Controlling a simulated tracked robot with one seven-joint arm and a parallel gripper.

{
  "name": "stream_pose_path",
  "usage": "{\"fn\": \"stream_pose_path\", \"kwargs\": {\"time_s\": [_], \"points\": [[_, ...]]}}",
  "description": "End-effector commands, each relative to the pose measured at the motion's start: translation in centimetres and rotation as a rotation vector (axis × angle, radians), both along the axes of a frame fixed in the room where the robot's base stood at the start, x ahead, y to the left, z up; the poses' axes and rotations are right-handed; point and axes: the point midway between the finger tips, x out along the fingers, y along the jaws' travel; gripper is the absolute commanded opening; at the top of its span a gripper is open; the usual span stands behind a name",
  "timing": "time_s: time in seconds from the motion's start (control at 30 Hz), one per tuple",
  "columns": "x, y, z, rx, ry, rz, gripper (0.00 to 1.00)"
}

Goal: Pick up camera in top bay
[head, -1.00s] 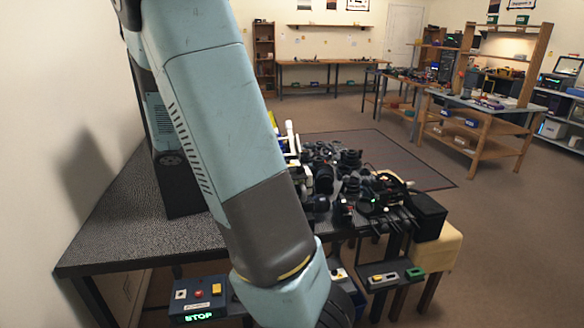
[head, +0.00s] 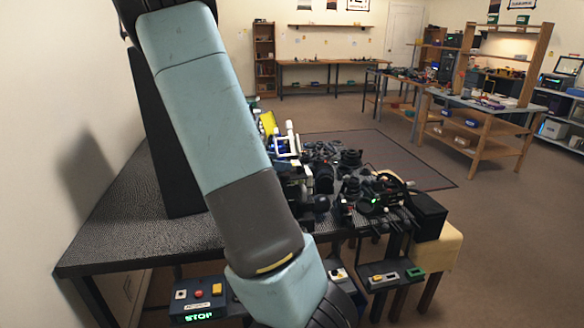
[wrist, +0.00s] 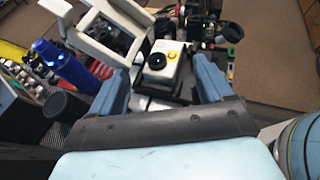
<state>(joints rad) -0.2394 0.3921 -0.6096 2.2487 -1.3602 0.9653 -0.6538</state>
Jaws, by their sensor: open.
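In the wrist view my gripper (wrist: 161,76) is open, with one blue finger on each side and nothing held between them. A small white camera-like box with a round black lens (wrist: 164,64) lies beyond the fingertips, roughly centred between them and apart from both. A white open frame with a dark inside (wrist: 105,36) stands just left of it; I cannot tell whether this is the top bay. In the head view the fingers are not seen, and my arm covers part of the crowded table.
A blue cylinder (wrist: 66,66) and a dark round cup (wrist: 66,104) are left of the gripper. Black equipment crowds the right half of the table (head: 115,235). A black box (head: 428,216) stands at its right end. The table's left part is mostly bare.

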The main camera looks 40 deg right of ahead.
Motion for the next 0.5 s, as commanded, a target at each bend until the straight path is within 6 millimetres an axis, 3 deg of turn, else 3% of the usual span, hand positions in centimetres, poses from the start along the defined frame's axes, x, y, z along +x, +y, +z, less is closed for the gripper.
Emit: {"fn": "stream_pose_path", "kwargs": {"time_s": [0.17,0.43,0.5], "points": [[-0.2,-1.5,-0.6,-0.001,0.001,-0.001,0.80],[-0.3,-1.7,-0.7,-0.001,-0.001,0.000,0.80],[-0.3,-1.7,-0.6,-0.001,-0.001,0.000,0.73]]}}
